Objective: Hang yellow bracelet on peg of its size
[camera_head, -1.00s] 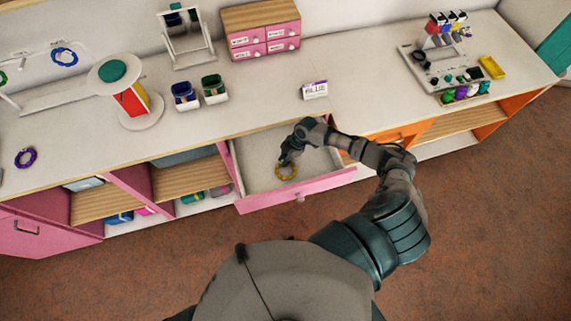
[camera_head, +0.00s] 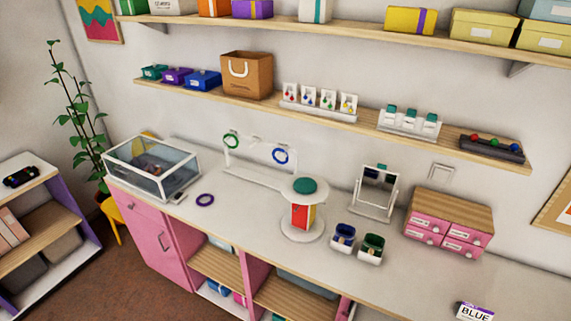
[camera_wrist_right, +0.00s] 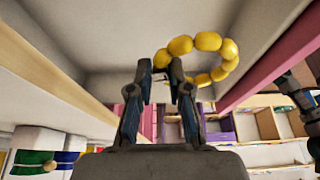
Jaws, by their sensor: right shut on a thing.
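My right gripper (camera_wrist_right: 161,72) shows in the right wrist view, shut on the yellow bracelet (camera_wrist_right: 207,41). The bracelet is a ring of round yellow beads, and it hangs out to the right of the fingertips. Pale drawer walls and a pink front (camera_wrist_right: 270,65) surround them. In the head view a white stand (camera_head: 254,177) stands on the counter by the wall. A green bracelet (camera_head: 231,140) hangs at its left and a blue bracelet (camera_head: 280,156) at its right. The pegs are too small to make out. Neither gripper shows in the head view.
A purple bracelet (camera_head: 205,199) lies on the counter between a glass case (camera_head: 152,168) and a round display stand (camera_head: 302,228). A mirror (camera_head: 376,192), two small boxes and pink drawers (camera_head: 447,223) stand to the right. Shelves run above.

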